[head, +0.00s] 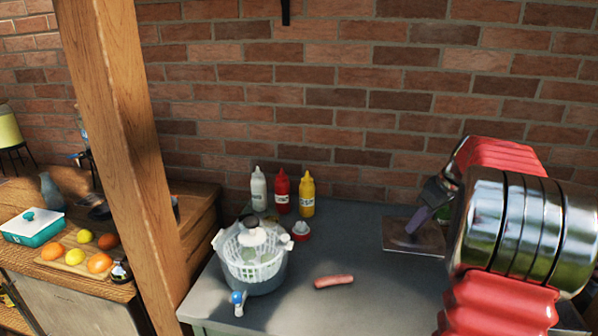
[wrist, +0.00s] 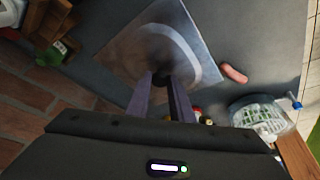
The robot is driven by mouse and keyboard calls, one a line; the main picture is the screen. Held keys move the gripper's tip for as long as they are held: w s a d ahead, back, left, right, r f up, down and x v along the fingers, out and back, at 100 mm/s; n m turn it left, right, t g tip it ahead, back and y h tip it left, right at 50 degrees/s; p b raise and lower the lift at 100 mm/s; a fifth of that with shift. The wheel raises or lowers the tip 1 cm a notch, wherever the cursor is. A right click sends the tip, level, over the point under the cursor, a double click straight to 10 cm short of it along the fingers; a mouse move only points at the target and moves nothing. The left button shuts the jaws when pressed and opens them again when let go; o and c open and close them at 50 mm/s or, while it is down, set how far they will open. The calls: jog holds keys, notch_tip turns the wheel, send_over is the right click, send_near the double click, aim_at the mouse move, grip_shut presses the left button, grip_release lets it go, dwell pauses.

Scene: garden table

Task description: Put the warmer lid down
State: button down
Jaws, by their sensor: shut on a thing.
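The warmer lid (head: 397,242) is a flat, square, shiny grey-brown plate at the right of the grey table in the head view. In the wrist view the lid (wrist: 125,70) fills the upper middle, with a pale curved reflection and a small dark knob (wrist: 162,80). My gripper (head: 415,226) is over the lid. In the wrist view my gripper (wrist: 165,88) has its two fingers shut on the knob. The lid looks level and low over the tabletop; I cannot tell whether it touches. I cannot make out the warmer in either view.
A sausage (head: 334,281) lies on the grey table (head: 345,235), left of the lid. A white basket (head: 253,262) on a clear container stands further left. White, red and yellow bottles (head: 283,191) stand by the brick wall. The tabletop between sausage and lid is bare.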

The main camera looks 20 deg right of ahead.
notch_tip(320, 180, up, 5)
jog(key=shift+r, duration=0.2)
jog(key=shift+f, duration=3.4)
jog(key=shift+r, duration=0.1)
notch_tip(320, 180, up, 7)
jog(key=shift+f, duration=3.6)
